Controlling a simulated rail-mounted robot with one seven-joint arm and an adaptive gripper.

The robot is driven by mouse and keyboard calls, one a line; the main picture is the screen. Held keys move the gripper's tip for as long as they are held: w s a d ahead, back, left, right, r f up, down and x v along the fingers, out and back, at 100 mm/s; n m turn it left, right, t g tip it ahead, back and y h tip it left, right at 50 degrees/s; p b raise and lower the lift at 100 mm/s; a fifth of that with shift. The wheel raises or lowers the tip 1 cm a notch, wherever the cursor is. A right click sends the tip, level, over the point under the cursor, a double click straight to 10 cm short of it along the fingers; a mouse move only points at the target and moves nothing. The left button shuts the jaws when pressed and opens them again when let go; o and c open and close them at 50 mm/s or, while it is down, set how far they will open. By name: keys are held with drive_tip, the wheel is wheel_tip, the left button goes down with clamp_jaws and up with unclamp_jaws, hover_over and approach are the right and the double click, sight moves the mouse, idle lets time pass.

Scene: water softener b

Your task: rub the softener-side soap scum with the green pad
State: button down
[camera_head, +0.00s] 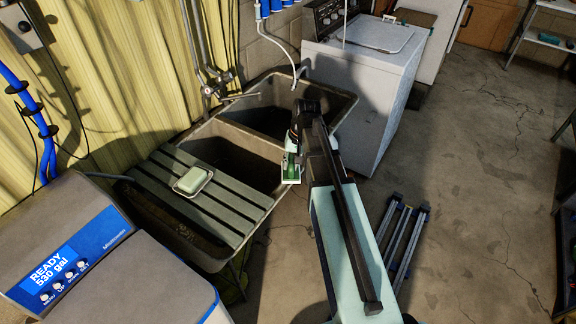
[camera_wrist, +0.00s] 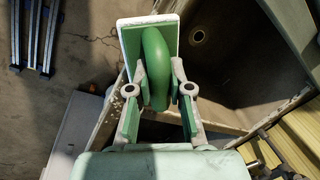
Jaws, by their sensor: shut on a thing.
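My gripper (camera_head: 295,158) is shut on the green handle of the green pad (camera_head: 291,175), a flat green plate with a pale edge. In the wrist view the pad (camera_wrist: 131,42) sticks out ahead of the fingers of my gripper (camera_wrist: 158,72), which pinch the handle from both sides. The pad is at the right edge of the near basin of the double sink (camera_head: 239,152). Contact with the rim cannot be told. The water softener (camera_head: 75,245) stands at lower left with a blue display. Pale specks mark the sink rim (camera_wrist: 102,128); I cannot tell whether they are the soap scum.
A slatted drainboard (camera_head: 165,165) covers the sink's left part, with a soap bar in a dish (camera_head: 192,181) on it. A faucet (camera_head: 218,80) rises behind the sink. A white washer (camera_head: 365,85) stands at the sink's right. A folded blue-railed stepladder (camera_head: 404,240) lies on open floor.

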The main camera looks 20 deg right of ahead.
drive_tip(key=shift+w+d+f, duration=0.2)
drive_tip(key=shift+w+d, duration=1.15)
drive_tip(key=shift+d, duration=0.15)
drive_tip(key=shift+d+f, duration=0.1)
drive_tip(key=shift+s+a+f+p, duration=0.2)
drive_tip(key=shift+s+a, duration=0.85)
drive_tip(key=shift+a, duration=0.15)
drive_tip(key=shift+s+a+f+p, duration=0.15)
drive_tip(key=shift+s+a+p, duration=0.05)
drive_tip(key=shift+s+a, duration=0.95)
drive_tip(key=shift+s+a+f+p, duration=0.2)
drive_tip(key=shift+s+a, duration=0.75)
drive_tip(key=shift+a, duration=0.3)
drive_tip(key=shift+s+a, duration=1)
drive_tip(key=shift+a, duration=0.15)
drive_tip(key=shift+r+p, duration=0.1)
drive_tip(key=shift+p, duration=0.2)
drive_tip(key=shift+a+r+p, duration=0.15)
drive_tip(key=shift+r+p, duration=1.05)
drive_tip(key=shift+r, duration=0.4)
drive_tip(key=shift+w+r+p, duration=0.15)
drive_tip(key=shift+r+p, duration=0.85)
drive_tip(key=shift+r, duration=0.45)
